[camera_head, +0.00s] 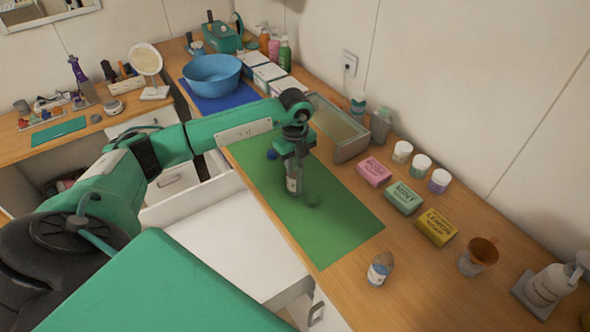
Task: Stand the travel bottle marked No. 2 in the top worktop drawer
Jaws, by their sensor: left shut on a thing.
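My left gripper (294,160) points down over the green mat (335,230), shut on a small bottle (293,184) with a pale label. The bottle is upright; I cannot read its mark, nor tell whether its base touches the mat. An open white drawer (235,245) sticks out from below the worktop, left of the mat, and its visible floor looks empty. Part of the drawer is hidden by my own green body. Another small bottle (380,268) with a white and blue label stands on the wood near the front edge. My right gripper is not in view.
A small blue item (272,154) is beside my gripper. Right of the mat are pink (374,172), mint (403,198) and yellow (437,227) boxes, several jars, a brown cup (478,257) and a dispenser (550,285). A glass-topped box (338,127) and blue bowl (212,75) stand farther back.

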